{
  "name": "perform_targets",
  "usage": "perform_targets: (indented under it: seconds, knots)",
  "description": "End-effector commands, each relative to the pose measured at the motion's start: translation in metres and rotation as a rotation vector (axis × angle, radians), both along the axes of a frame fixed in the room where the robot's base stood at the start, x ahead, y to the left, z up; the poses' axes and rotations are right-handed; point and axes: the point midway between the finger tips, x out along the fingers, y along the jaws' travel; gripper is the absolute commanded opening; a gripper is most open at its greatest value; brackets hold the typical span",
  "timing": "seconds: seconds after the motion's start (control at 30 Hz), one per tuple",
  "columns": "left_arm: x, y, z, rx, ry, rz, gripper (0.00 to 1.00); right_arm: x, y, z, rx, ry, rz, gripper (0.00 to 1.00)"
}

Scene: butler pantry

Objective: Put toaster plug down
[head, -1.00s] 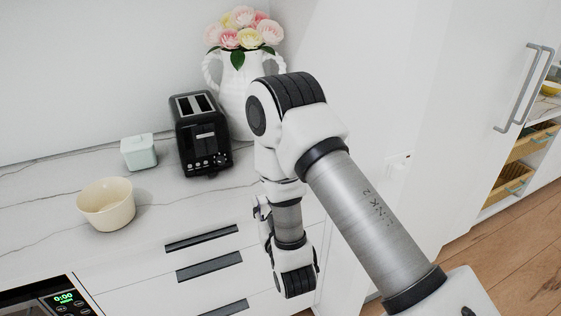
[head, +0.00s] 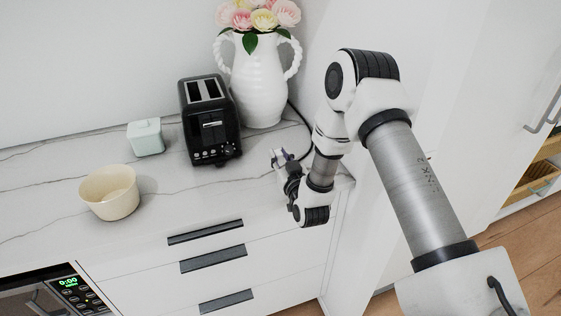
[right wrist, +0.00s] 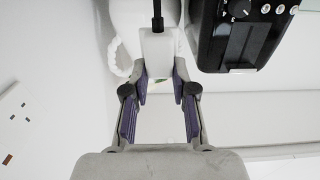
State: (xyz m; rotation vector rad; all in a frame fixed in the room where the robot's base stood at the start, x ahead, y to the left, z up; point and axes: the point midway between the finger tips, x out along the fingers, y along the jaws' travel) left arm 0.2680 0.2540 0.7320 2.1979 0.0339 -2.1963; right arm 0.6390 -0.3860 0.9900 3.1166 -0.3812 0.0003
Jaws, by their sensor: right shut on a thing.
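My right gripper (head: 279,160) is over the right end of the counter, to the right of the black toaster (head: 211,122). In the right wrist view its fingers (right wrist: 159,72) are shut on the white toaster plug (right wrist: 158,48), with a black cord running from the plug's far end. The plug is small and partly hidden in the head view. The cord (head: 301,117) shows there as a dark line between the vase and my arm. I cannot tell whether the plug touches the counter. My left gripper is out of view.
A white vase with flowers (head: 258,85) stands just behind the toaster's right side. A mint box (head: 146,137) and a cream bowl (head: 110,192) are farther left. Bare countertop (head: 235,190) lies in front of the toaster. A wall socket (right wrist: 14,115) shows in the right wrist view.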

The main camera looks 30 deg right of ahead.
Motion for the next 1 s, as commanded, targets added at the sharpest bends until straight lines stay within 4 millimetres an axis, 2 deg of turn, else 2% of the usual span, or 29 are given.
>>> perform_targets:
  seconds: [0.03,0.1,0.2,0.83,0.87,0.9,1.0]
  knots:
    - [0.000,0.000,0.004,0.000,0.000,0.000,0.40,0.005,-0.005,-0.001,-0.001,0.000,-0.002,0.00]
    - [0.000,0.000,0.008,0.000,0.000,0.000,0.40,0.003,-0.003,-0.018,-0.003,0.006,0.000,0.00]
    - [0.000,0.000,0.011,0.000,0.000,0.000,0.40,0.003,-0.003,-0.033,-0.001,0.003,0.000,0.00]
    - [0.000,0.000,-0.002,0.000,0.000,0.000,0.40,0.003,-0.003,-0.049,0.000,0.000,-0.001,0.00]
    - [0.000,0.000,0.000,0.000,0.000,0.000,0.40,0.003,-0.003,-0.047,0.000,0.000,-0.001,0.37]
    - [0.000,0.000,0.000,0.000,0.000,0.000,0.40,0.003,-0.003,-0.047,0.000,0.000,-0.001,0.51]
    - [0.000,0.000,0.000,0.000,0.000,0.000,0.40,0.003,-0.003,-0.047,0.000,0.000,-0.001,0.51]
